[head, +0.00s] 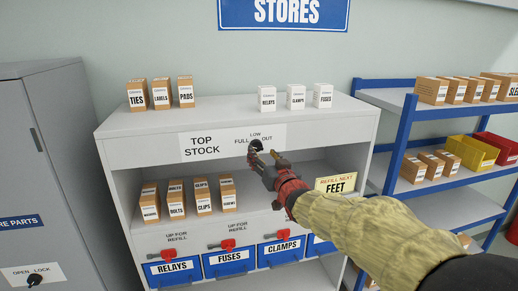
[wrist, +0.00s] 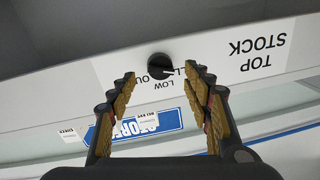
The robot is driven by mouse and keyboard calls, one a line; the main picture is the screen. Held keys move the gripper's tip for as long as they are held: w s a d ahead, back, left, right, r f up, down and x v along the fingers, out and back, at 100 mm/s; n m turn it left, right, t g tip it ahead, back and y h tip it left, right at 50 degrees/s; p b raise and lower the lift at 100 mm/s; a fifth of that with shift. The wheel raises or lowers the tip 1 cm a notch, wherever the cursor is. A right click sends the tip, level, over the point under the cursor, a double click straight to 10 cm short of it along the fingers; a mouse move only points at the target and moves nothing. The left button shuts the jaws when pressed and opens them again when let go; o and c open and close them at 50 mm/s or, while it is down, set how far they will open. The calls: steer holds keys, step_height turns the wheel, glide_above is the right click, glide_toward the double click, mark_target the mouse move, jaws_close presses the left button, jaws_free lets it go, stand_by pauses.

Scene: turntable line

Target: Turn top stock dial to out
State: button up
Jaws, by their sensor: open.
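The top stock dial (head: 256,145) is a small black round knob on the white label strip of the shelf unit, with FULL to its left, LOW above and OUT to its right. My gripper (head: 264,154) is open just in front of it in the head view, partly covering it. In the wrist view, turned upside down, the dial (wrist: 160,65) sits between and just beyond the tips of my open gripper (wrist: 160,74). A pale mark on the knob seems to lean toward the FULL side, though it is small.
White boxes (head: 295,98) and brown boxes (head: 160,93) stand on the unit's top. Brown boxes (head: 188,198) fill the shelf below left. Blue bins (head: 229,263) with red latches sit lower. A blue rack (head: 400,150) stands right, a grey cabinet (head: 45,150) left.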

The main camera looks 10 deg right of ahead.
mark_target(258, 149)
steer(key=shift+w+a+p, duration=0.2)
steer(key=shift+w+p, duration=0.3)
steer(key=shift+w, duration=1.65)
steer(key=c, duration=0.3)
steer(key=c, duration=0.8)
steer(key=shift+c, duration=0.2)
